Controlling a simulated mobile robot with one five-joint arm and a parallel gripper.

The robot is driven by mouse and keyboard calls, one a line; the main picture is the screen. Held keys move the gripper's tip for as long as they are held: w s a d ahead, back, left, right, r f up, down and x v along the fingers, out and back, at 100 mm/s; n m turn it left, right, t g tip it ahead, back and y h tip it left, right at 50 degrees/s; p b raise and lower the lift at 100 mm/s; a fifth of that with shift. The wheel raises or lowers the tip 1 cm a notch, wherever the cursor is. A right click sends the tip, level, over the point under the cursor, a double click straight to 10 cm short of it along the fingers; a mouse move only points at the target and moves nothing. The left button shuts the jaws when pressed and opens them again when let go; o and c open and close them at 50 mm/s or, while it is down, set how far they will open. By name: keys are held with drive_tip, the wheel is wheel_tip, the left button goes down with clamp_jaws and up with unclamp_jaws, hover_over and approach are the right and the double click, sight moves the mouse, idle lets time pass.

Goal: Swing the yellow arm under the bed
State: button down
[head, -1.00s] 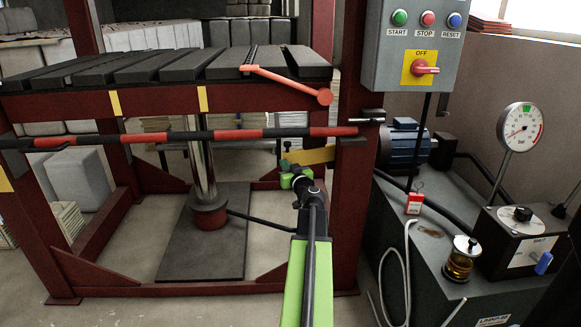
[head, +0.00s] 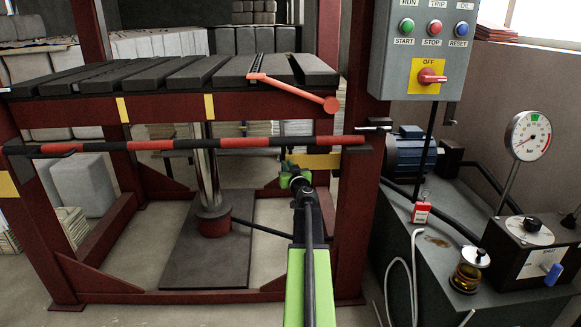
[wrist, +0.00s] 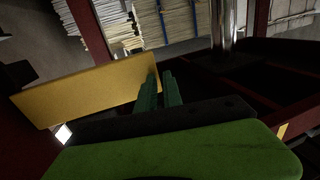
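The yellow arm (head: 318,161) is a flat plate beside the press's right front post, below the striped bar, with its free end toward the left. In the wrist view the yellow arm (wrist: 85,92) reaches from the left to my fingers. My gripper (head: 284,168) is at its free end, low under the bed (head: 180,108). Two green fingers of my gripper (wrist: 162,76) stand close together with a narrow dark gap. The left finger overlaps the plate's end. I cannot tell whether the plate is between the fingers or only beside them.
A red-and-black striped bar (head: 238,143) crosses the front of the press. A steel column (head: 206,180) rises behind my gripper. An orange-red lever (head: 298,92) lies at the bed's front edge. The control box (head: 424,50) and pump unit (head: 445,235) stand at the right.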

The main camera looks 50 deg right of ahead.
drive_tip(key=w+a+v, duration=0.1)
drive_tip(key=v, duration=1.2)
drive_tip(key=shift+a, duration=0.5)
drive_tip(key=shift+w, duration=0.1)
